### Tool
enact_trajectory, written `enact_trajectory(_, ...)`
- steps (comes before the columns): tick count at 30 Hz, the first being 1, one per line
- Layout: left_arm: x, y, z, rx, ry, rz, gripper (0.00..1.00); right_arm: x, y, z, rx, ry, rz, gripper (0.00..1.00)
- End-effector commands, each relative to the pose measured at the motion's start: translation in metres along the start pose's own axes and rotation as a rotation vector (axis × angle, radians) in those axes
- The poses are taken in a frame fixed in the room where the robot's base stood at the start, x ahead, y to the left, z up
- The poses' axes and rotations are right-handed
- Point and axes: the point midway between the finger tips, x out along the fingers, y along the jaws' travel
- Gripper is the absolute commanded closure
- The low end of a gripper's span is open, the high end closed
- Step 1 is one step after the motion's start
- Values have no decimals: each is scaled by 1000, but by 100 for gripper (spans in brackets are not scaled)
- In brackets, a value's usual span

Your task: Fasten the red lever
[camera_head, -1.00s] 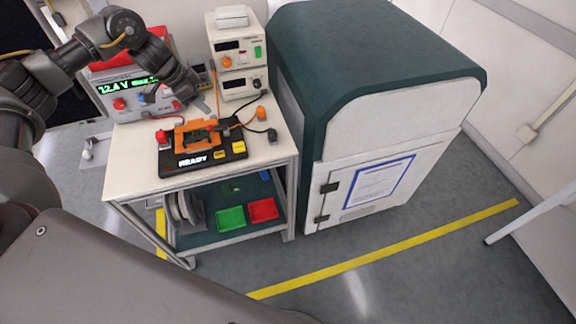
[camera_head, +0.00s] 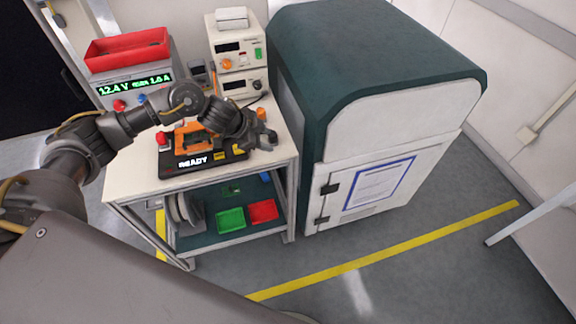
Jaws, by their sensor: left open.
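A black test fixture (camera_head: 170,169) with a lit READY display and yellow buttons lies on the trolley's top. A small red part (camera_head: 163,138), perhaps the red lever, stands at its back left corner; its exact shape is too small to tell. An orange frame (camera_head: 182,142) sits on the fixture, partly hidden by my left arm. My left gripper (camera_head: 269,141) is open over the right side of the trolley top, to the right of the fixture. I see nothing between its fingers. My right gripper is not in view.
A power supply (camera_head: 135,84) with a red tray (camera_head: 127,48) on top stands at the back left. White stacked instruments (camera_head: 239,62) stand behind my gripper. A big dark green and white cabinet (camera_head: 350,140) is close on the right. Green (camera_head: 230,220) and red (camera_head: 263,210) bins sit on the lower shelf.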

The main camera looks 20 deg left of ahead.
Motion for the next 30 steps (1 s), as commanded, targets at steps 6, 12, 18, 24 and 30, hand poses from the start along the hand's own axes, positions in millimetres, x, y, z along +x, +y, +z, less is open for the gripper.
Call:
enact_trajectory(6, 25, 37, -22, 15, 72, -23, 56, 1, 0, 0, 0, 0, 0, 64)
enact_trajectory(12, 51, 63, -29, -29, 121, -48, 56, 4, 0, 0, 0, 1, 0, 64)
enact_trajectory(18, 73, 72, -21, -87, 135, -55, 56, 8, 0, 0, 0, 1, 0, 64)
enact_trajectory(24, 82, 75, -16, -114, 138, -60, 56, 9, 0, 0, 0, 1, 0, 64)
enact_trajectory(30, 83, 75, -16, -116, 138, -60, 56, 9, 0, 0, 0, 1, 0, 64)
